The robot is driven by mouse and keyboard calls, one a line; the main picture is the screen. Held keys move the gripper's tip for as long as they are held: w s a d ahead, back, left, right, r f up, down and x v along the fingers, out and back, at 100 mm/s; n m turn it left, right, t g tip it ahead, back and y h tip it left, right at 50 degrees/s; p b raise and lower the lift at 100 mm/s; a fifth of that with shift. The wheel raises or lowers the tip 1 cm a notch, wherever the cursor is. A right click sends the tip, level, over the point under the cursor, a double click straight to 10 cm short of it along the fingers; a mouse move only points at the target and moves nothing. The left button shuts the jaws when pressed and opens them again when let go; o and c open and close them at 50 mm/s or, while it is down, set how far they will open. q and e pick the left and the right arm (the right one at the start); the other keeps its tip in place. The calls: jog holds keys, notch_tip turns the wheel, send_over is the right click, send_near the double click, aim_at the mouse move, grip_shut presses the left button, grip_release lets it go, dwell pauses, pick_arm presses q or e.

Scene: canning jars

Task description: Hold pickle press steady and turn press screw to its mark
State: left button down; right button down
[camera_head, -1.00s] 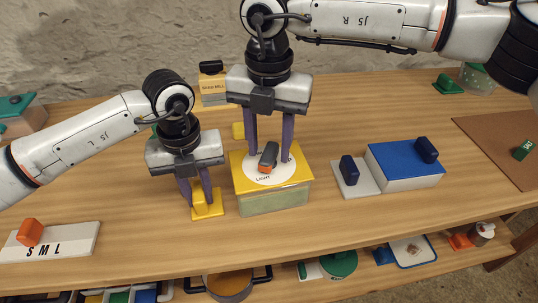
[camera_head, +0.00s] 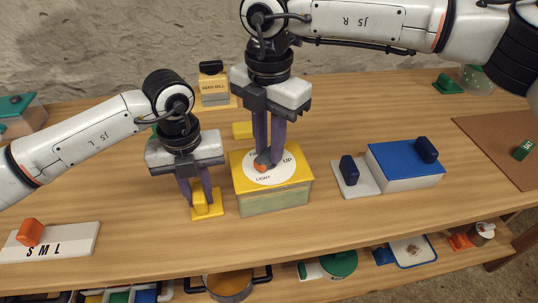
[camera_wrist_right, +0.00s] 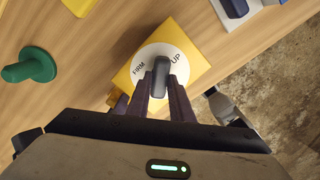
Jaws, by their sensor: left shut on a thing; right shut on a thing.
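The pickle press (camera_head: 275,201) is a box with a yellow top and pale green sides. Its white dial (camera_head: 287,169) reads UP at the right and LIGHT at the front; FIRM shows in the wrist view. My right gripper (camera_head: 268,157) points down, shut on the dark grey press screw (camera_wrist_right: 161,76). The screw's orange end (camera_head: 261,167) shows near LIGHT, at the dial's front left; its exact alignment is hard to tell. My left gripper (camera_head: 199,196) is shut on the upright yellow handle (camera_head: 207,210) at the press's left side.
A blue-topped box with a white step (camera_head: 373,187) and dark blue knobs stands to the right. A white S M L board (camera_head: 70,246) lies at the left. A seed mill (camera_head: 214,88) and a yellow block (camera_head: 242,130) stand behind the press.

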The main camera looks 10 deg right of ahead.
aim_at(269, 152)
jog(key=m, duration=0.4)
jog(key=shift+m, duration=0.3)
jog(key=m, duration=0.4)
jog(key=shift+m, duration=0.3)
jog(key=c, duration=1.5)
grip_release()
notch_tip(269, 152, up, 12)
jog(key=shift+r, duration=0.1)
